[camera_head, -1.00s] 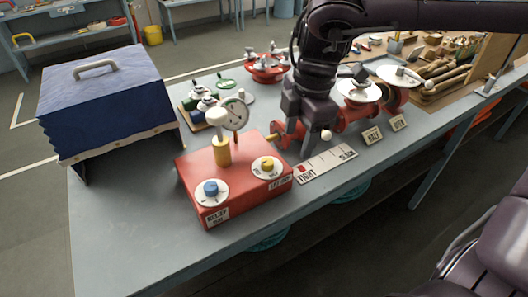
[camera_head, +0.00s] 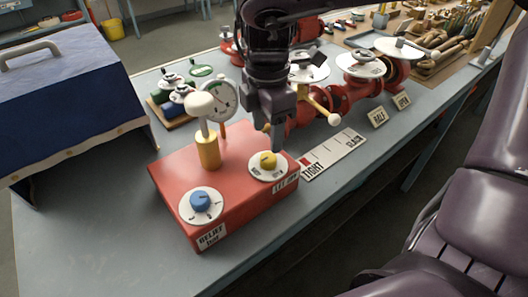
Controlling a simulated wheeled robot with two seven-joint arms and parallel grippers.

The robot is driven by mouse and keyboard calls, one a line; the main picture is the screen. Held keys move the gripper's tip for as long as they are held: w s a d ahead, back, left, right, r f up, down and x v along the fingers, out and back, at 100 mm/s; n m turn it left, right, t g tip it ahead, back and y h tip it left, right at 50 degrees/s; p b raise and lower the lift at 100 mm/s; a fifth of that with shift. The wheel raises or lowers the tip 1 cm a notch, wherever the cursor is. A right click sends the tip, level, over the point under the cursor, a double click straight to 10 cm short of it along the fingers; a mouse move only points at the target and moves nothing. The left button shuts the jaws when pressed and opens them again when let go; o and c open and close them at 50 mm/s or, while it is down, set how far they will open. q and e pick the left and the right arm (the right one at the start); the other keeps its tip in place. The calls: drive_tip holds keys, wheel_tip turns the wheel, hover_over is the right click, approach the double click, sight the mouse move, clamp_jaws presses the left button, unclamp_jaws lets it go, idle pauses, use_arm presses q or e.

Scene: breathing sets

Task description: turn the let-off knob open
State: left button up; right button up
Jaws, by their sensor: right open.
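The let-off knob (camera_head: 268,159) is yellow and sits on a white dial at the right end of the red box (camera_head: 233,206), above a "LET OFF" label (camera_head: 286,182). My right gripper (camera_head: 273,136) is open, pointing down just behind and above this knob. A fingertip appears close to the dial's far edge; I cannot tell whether it touches. The knob is not between the fingers, as far as I can see. The dial's small print is too small to read surely. My left gripper is not in view.
A blue knob (camera_head: 200,201) on a dial, a white-topped yellow post (camera_head: 206,150) and a gauge (camera_head: 222,100) stand at the red box. Red pipework with a yellow lever (camera_head: 317,103) is behind right. The front-left tabletop is clear.

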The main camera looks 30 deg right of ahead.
sight(269, 157)
drive_tip(key=f, duration=0.3)
drive_tip(key=f+p, duration=0.1)
drive_tip(key=f, duration=0.1)
drive_tip(key=shift+s+d, duration=0.1)
drive_tip(key=shift+s, duration=0.25)
drive_tip(key=shift+w+f, duration=0.15)
drive_tip(key=shift+f, duration=0.5)
drive_tip(key=c, duration=1)
